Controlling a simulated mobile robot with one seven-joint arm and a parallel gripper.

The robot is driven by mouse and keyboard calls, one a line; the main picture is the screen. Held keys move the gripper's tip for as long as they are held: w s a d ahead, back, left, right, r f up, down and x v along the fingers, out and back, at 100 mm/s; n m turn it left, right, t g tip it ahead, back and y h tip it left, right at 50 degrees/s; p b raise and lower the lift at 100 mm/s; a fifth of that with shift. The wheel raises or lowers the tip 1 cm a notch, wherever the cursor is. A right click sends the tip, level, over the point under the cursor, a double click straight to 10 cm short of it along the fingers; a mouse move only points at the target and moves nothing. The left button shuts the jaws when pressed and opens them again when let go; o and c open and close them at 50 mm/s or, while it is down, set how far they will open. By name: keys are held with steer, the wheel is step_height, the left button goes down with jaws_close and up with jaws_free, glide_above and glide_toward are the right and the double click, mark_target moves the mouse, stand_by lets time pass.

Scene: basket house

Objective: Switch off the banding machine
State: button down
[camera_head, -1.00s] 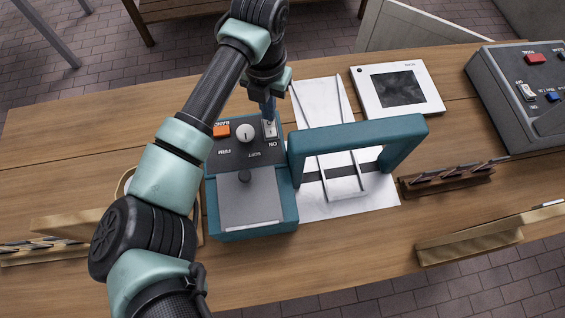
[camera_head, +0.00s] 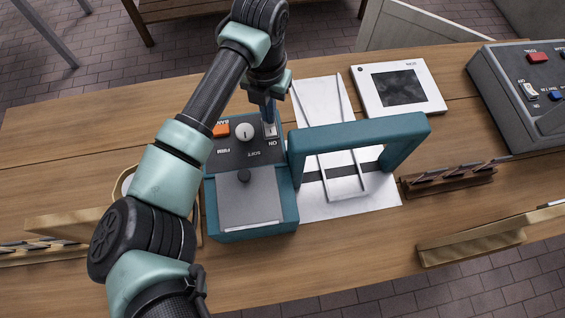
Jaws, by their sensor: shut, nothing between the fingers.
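The banding machine (camera_head: 250,208) is a teal box with a grey front plate, a dark control panel and a teal arch (camera_head: 358,134) on its right. Its panel has an orange button (camera_head: 221,130), a white round dial (camera_head: 244,132) and a white rocker switch (camera_head: 271,130) above the word ON. My gripper (camera_head: 268,112) is shut and empty, pointing down at the switch's upper end. It appears to touch or nearly touch the switch; I cannot tell which. The gripper hides part of the switch, so its tilt is unclear.
A white panel with a dark screen (camera_head: 436,97) lies behind the arch. A grey control box (camera_head: 505,108) with coloured buttons stands at the right. Wooden racks (camera_head: 450,181) lie at the front right. The wooden table (camera_head: 340,255) is clear at the front.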

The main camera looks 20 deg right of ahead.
steer(key=shift+f, duration=0.35)
steer(key=shift+r, duration=0.15)
steer(key=shift+r+p, duration=2.45)
steer(key=shift+r, duration=1)
